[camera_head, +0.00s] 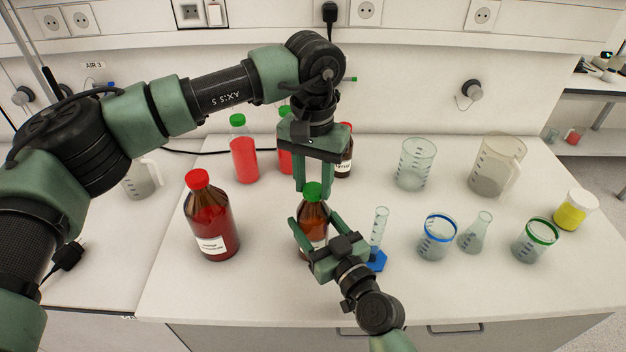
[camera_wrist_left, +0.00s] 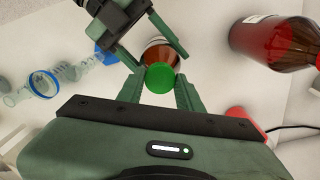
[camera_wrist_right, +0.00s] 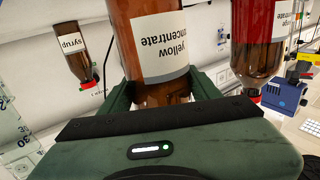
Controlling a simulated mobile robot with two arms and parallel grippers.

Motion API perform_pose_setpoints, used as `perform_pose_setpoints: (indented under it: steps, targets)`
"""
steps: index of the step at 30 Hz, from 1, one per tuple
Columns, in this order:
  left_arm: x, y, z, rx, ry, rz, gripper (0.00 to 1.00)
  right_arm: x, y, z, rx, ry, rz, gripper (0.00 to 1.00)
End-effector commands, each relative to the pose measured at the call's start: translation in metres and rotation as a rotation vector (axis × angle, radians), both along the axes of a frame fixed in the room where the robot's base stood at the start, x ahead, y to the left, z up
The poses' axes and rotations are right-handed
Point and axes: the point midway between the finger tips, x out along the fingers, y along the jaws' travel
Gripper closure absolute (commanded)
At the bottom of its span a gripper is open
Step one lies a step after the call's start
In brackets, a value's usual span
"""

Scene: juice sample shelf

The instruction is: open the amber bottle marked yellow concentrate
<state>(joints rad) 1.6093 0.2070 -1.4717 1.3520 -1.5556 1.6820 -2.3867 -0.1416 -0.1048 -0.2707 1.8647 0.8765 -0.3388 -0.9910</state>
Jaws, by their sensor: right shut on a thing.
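The amber bottle marked yellow concentrate (camera_head: 308,235) stands upright on the bench with its green cap (camera_head: 313,191) on. Its label reads upside down in the right wrist view (camera_wrist_right: 158,45). My right gripper (camera_head: 312,219) is shut on this bottle's body, one finger on each side. My left gripper (camera_head: 313,186) points down from above and is open. Its fingertips are on either side of the green cap, with gaps visible in the left wrist view (camera_wrist_left: 160,77). The front of the bottle is partly hidden by my right gripper.
A large red-capped bottle (camera_head: 208,220) stands close on the left. Green-capped red bottles (camera_head: 243,158) and a syrup bottle (camera_wrist_right: 70,50) are behind. A graduated cylinder (camera_head: 379,227) stands close on the right. Beakers (camera_head: 414,165), a flask (camera_head: 476,235) and a yellow jar (camera_head: 572,213) stand farther right.

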Motion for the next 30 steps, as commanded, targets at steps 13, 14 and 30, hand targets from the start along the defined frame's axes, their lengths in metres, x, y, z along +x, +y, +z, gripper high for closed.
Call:
perform_pose_setpoints:
  steps: [13, 14, 30]
  targets:
    - [0.0007, 0.0024, 0.0003, 0.004, -0.002, 0.416, 1.0, 0.0, -0.0009, -0.0012, 0.0, 0.002, -0.002, 1.0]
    - [0.0006, 0.0026, 0.0003, 0.004, -0.002, 0.479, 1.0, 0.0, -0.001, -0.0012, 0.0, 0.002, -0.002, 1.0]
    - [-0.0015, 0.0028, 0.0008, 0.006, -0.001, 1.614, 1.0, 0.0003, -0.0018, -0.0015, 0.002, 0.003, -0.004, 1.0]
